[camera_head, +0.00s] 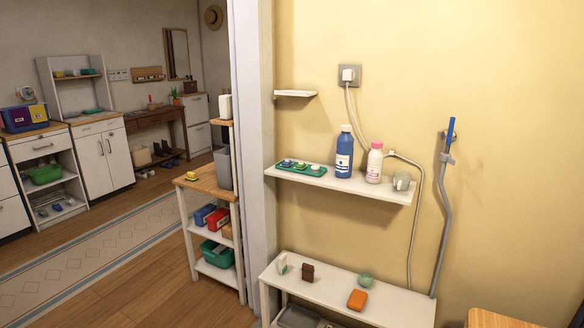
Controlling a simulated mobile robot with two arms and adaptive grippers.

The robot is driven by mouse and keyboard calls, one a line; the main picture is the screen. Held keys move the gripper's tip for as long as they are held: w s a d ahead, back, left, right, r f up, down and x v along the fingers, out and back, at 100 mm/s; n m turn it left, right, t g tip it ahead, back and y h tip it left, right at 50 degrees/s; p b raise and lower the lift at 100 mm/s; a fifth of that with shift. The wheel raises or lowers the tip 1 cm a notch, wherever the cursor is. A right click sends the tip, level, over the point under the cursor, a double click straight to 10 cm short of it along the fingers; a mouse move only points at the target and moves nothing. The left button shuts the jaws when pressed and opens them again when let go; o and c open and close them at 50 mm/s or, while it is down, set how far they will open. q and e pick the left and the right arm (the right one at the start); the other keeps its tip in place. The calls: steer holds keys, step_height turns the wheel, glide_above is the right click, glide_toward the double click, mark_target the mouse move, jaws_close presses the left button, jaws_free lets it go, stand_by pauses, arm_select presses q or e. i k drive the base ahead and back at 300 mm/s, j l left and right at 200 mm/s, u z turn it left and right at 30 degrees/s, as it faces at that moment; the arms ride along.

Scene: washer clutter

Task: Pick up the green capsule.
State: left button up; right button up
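A green tray (279,169) lies at the left end of the white wall shelf (350,184). It holds a few small pods or capsules in a row, too small here for me to tell each one's colour for certain. A pale green rounded object (366,280) sits on the lower white bench, behind an orange block; I cannot tell whether it is a capsule. Neither of my grippers shows in this view.
A blue bottle (344,157), a pink-white bottle (375,163) and a cup (401,181) stand right of the tray. The bench (325,288) below holds an orange block (357,300) and a brown item (308,273).

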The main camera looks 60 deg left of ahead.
mark_target(301, 166)
steer(key=u, duration=2)
